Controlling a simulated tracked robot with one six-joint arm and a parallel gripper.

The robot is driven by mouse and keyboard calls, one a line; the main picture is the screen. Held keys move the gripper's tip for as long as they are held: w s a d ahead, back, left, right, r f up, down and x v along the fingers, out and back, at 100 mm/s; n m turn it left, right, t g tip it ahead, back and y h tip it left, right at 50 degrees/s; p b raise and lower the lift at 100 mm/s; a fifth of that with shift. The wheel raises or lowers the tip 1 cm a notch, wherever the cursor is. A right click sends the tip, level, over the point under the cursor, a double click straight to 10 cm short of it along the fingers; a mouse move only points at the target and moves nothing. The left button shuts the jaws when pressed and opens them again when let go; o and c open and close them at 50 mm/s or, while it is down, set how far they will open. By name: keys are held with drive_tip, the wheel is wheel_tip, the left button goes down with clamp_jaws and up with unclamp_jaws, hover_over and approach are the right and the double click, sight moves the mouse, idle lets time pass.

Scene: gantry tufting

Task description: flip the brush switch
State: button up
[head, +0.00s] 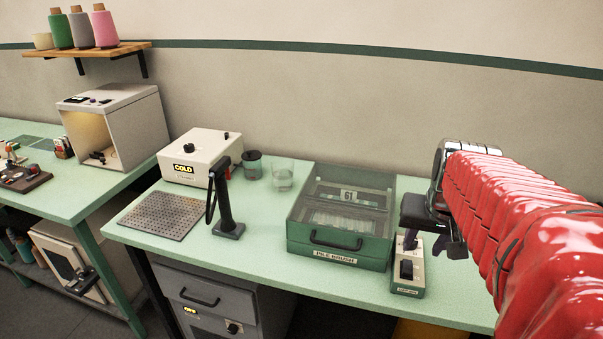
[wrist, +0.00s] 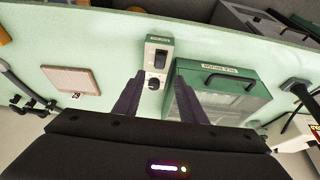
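The brush switch is a small cream and green box with a black rocker (head: 406,270) on the bench, just right of the green pile brush case (head: 340,235). In the wrist view the rocker (wrist: 160,56) shows near the top centre, with a round dark part on the box below it. My gripper (head: 432,243) hangs over the back end of the switch box. In the wrist view its two dark fingers (wrist: 160,77) are spread, with the box between them in the picture and nothing gripped. I cannot tell whether a finger touches the box.
The case, labelled PILE BRUSH, stands close beside the switch box and has a clear lid and a front handle. A black stand (head: 228,205), a glass (head: 282,176) and a white COLD unit (head: 201,156) are farther left. The bench in front of the stand is clear.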

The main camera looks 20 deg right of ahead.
sight(408, 269)
drive_tip(key=shift+f, duration=0.1)
drive_tip(key=x, duration=1.3)
drive_tip(key=shift+w+f, duration=0.2)
drive_tip(key=shift+f, duration=0.05)
drive_tip(key=shift+c, duration=0.5)
clamp_jaws()
